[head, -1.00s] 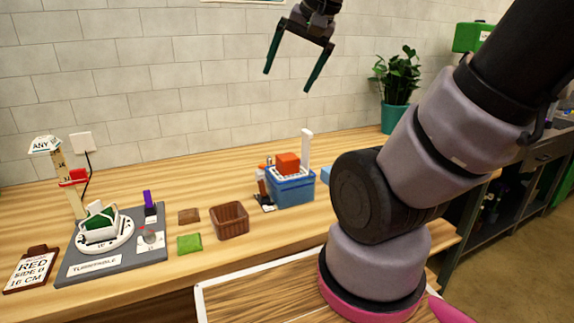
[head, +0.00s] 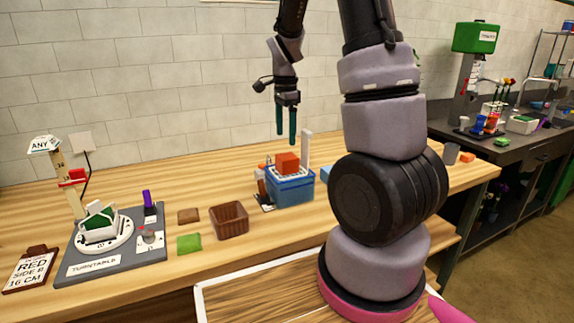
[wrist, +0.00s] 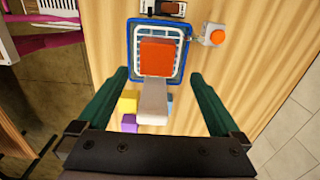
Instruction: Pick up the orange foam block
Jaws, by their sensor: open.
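An orange-red block (head: 287,162) sits on the white top of a blue crate (head: 290,190) on the wooden table. In the wrist view the block (wrist: 158,57) lies inside the blue crate rim (wrist: 132,50), ahead of and between my fingers. My gripper (head: 286,138) is open and empty, pointing down just above the block in the head view. Its two green fingers (wrist: 159,75) are spread wider than the block. A smaller orange piece (head: 467,157) lies at the table's right end.
A white post (head: 306,148) rises beside the crate, close to my fingers; it shows below the block in the wrist view (wrist: 152,100). An orange-capped item (wrist: 215,37) and yellow (wrist: 127,103) and purple (wrist: 129,123) blocks are near the crate.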

